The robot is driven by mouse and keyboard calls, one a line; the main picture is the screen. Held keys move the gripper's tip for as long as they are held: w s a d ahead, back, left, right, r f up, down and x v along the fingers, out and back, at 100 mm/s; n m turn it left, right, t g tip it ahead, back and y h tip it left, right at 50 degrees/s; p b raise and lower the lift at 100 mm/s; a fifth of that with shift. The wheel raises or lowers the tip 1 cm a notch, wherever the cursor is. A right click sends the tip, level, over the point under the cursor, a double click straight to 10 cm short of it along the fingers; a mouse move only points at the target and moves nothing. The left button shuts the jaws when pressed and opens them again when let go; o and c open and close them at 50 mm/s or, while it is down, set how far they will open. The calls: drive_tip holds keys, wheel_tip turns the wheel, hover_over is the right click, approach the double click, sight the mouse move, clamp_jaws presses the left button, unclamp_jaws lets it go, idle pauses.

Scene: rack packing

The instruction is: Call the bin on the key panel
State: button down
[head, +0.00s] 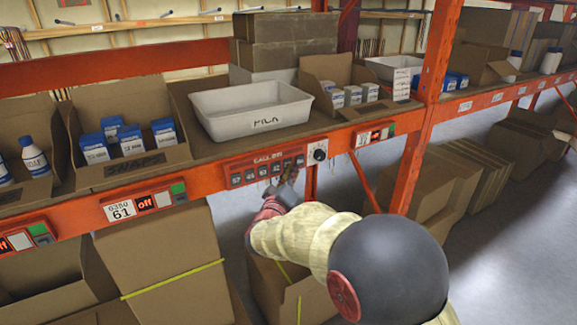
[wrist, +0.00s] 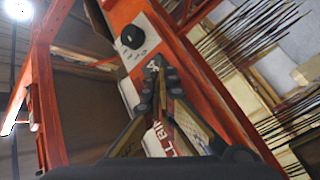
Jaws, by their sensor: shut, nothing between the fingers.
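The key panel (head: 240,168) is a red plate on the orange beam of the shelf, lettered with what looks like "CALL BIN" above a row of small dark numbered keys. In the wrist view my closed fingertips (wrist: 160,75) lie over the panel, whose red lettered face (wrist: 160,138) shows between the fingers. I cannot tell whether the tips touch a key.
A white plate with a black knob (head: 318,154) sits just right of the panel; the knob also shows in the wrist view (wrist: 131,37). A label with lit display (head: 122,210) is further left on the beam. Cartons (head: 160,265) stand below. An orange upright (head: 415,150) rises at right.

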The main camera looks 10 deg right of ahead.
drive_tip(key=shift+s, duration=0.15)
drive_tip(key=shift+s+d+b, duration=0.25)
drive_tip(key=shift+s+b, duration=0.4)
drive_tip(key=shift+b, duration=0.25)
drive_tip(key=shift+s, duration=0.1)
drive_tip(key=s+b, duration=0.1)
drive_tip(key=s+d+b, duration=0.1)
drive_tip(key=s, duration=0.1)
drive_tip(key=s+b, duration=0.1)
drive_tip(key=shift+s+d+b, duration=0.3)
idle(0.3)
